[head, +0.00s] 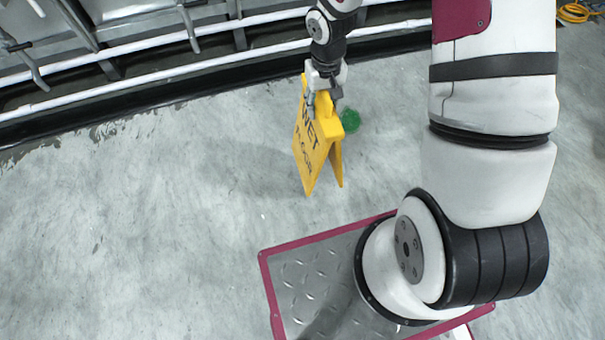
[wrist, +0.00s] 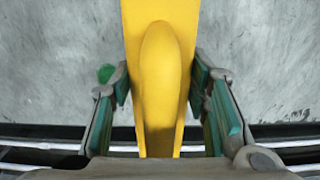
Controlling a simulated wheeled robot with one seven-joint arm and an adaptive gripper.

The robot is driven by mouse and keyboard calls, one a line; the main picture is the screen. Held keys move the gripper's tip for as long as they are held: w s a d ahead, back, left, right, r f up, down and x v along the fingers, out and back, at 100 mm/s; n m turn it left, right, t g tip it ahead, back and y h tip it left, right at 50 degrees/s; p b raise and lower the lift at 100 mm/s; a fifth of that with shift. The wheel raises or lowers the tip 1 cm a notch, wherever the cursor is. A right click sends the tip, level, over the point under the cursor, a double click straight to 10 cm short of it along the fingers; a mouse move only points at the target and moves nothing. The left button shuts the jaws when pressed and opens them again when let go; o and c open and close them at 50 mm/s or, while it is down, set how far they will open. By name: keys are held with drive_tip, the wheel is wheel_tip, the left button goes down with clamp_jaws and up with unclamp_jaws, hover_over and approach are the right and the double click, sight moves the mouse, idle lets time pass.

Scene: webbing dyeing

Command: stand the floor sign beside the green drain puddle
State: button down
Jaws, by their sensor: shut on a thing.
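The yellow floor sign (head: 312,146) is an upright A-frame with dark "WET FLOOR" lettering, its two panels spread at the bottom. My gripper (head: 323,97) is shut on its top from above. In the wrist view the sign's yellow top (wrist: 160,75) runs between the teal-padded fingers of my gripper (wrist: 160,92). The green puddle (head: 350,121) lies on the floor just behind and right of the sign, partly hidden by it. The puddle also shows in the wrist view (wrist: 106,73), left of the sign. I cannot tell whether the sign's feet touch the floor.
White pipes (head: 150,77) and grey metal machinery (head: 150,25) run along the back, above a dark strip at the floor's edge. A coiled yellow hose (head: 575,12) lies at the far right. Open grey floor (head: 150,220) spreads to the left.

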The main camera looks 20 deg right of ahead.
sight(334, 151)
drive_tip(key=s+f, duration=0.2)
drive_tip(key=f, duration=0.2)
drive_tip(key=s+d+f, duration=0.1)
drive_tip(key=s+f, duration=0.1)
drive_tip(key=f, duration=0.2)
drive_tip(key=s+f, duration=0.3)
drive_tip(key=f, duration=0.1)
drive_tip(key=shift+d+f, duration=0.35)
drive_tip(key=shift+f, duration=0.2)
drive_tip(key=w+a+f+b, duration=0.1)
drive_tip(key=w+f+b, duration=0.1)
drive_tip(key=w, duration=0.5)
drive_tip(key=w+a+f+b, duration=0.2)
drive_tip(key=w+f+b, duration=0.1)
drive_tip(key=w, duration=0.5)
drive_tip(key=shift+w, duration=0.15)
drive_tip(key=shift+f, duration=0.1)
drive_tip(key=c, duration=0.9)
unclamp_jaws()
